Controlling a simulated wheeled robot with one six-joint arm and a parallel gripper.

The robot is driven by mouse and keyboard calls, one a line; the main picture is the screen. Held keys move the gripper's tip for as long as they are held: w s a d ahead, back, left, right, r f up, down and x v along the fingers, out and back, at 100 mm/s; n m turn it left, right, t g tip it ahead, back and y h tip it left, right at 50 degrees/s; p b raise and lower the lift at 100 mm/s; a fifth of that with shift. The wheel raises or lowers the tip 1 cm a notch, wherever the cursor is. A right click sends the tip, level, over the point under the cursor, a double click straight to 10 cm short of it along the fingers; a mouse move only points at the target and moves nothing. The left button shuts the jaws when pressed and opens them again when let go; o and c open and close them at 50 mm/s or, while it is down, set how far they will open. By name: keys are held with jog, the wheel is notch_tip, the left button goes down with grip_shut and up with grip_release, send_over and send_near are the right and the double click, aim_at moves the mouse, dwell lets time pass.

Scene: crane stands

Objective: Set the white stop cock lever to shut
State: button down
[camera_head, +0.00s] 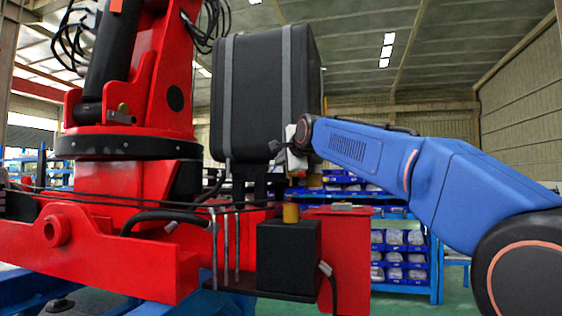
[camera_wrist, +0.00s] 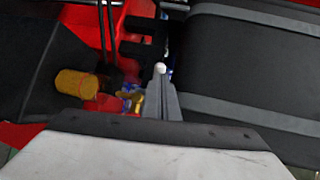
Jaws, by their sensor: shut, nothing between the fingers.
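A small white rounded tip (camera_wrist: 160,68), which looks like the end of the stop cock lever, shows in the wrist view just beyond my fingertips. The rest of the lever is hidden or too small to make out. My gripper (camera_wrist: 159,84) is shut and empty, its grey fingers pointing at that tip; I cannot tell whether they touch it. A brass-coloured fitting (camera_wrist: 138,103) shows just left of the fingers. In the head view my gripper (camera_head: 283,158) is small and dark below the black tank, and the lever cannot be told apart there.
The black tank (camera_head: 262,95) with grey straps stands close above and beside my gripper. A black box (camera_head: 289,255) with a yellow cap (camera_head: 291,213) sits below on the red crane frame (camera_head: 100,255). Thin upright rods and hoses stand to the left. Shelves with blue bins (camera_head: 397,255) stand behind.

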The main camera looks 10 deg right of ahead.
jog(key=shift+w+a, duration=0.6)
jog(key=shift+w, duration=0.35)
jog(key=shift+w+a, duration=0.45)
jog(key=shift+w, duration=0.35)
